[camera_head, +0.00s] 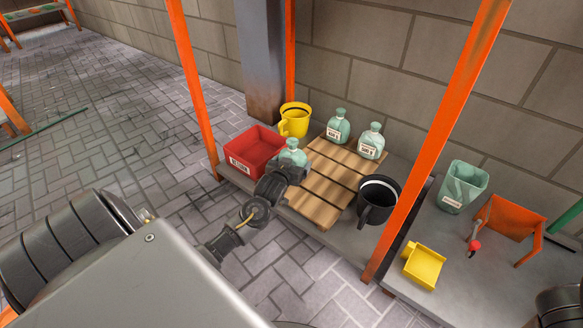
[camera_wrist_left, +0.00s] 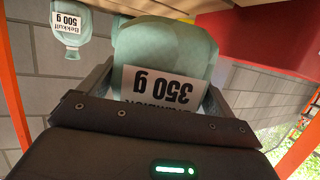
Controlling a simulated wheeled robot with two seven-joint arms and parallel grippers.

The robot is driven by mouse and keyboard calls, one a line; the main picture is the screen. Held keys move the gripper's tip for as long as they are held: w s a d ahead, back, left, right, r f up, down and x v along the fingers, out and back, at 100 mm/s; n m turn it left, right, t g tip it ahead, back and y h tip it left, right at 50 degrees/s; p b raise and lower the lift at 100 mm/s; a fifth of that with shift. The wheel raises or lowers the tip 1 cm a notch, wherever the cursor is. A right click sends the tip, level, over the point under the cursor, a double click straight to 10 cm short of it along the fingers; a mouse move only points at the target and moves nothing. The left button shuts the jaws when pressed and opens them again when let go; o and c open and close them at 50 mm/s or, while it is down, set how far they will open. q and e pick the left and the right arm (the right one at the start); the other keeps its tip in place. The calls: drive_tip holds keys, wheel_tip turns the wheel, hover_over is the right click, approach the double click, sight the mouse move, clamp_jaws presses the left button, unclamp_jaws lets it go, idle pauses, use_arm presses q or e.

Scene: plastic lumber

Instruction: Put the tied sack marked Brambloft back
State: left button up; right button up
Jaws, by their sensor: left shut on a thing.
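My left gripper (camera_head: 288,168) is shut on a pale green tied sack (camera_head: 293,151) near the left edge of the wooden pallet (camera_head: 325,190). In the left wrist view, this sack (camera_wrist_left: 165,50) sits between the fingers and appears upside down. Its white label reads "350 g"; the name line is partly hidden by the gripper and I cannot read it surely. Two similar sacks stand at the back of the pallet, one (camera_head: 338,128) left and one (camera_head: 371,142) right. One sack (camera_wrist_left: 68,27) in the left wrist view reads "Bekkolf 500 g". My right gripper is not in view.
A red bin (camera_head: 252,146) lies left of the held sack, with a yellow jug (camera_head: 295,120) behind. A black bucket (camera_head: 378,200) stands at the pallet's right. Orange posts (camera_head: 438,140) frame the shelf.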

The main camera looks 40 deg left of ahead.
use_arm(q)
drive_tip(key=f+b, duration=0.2)
drive_tip(key=f, duration=0.2)
drive_tip(key=shift+w+a+b, duration=0.2)
drive_tip(key=shift+a+b, duration=0.1)
drive_tip(key=shift+b, duration=0.1)
drive_tip(key=shift+r, duration=0.1)
drive_tip(key=o, duration=1)
drive_tip(key=shift+f, duration=0.2)
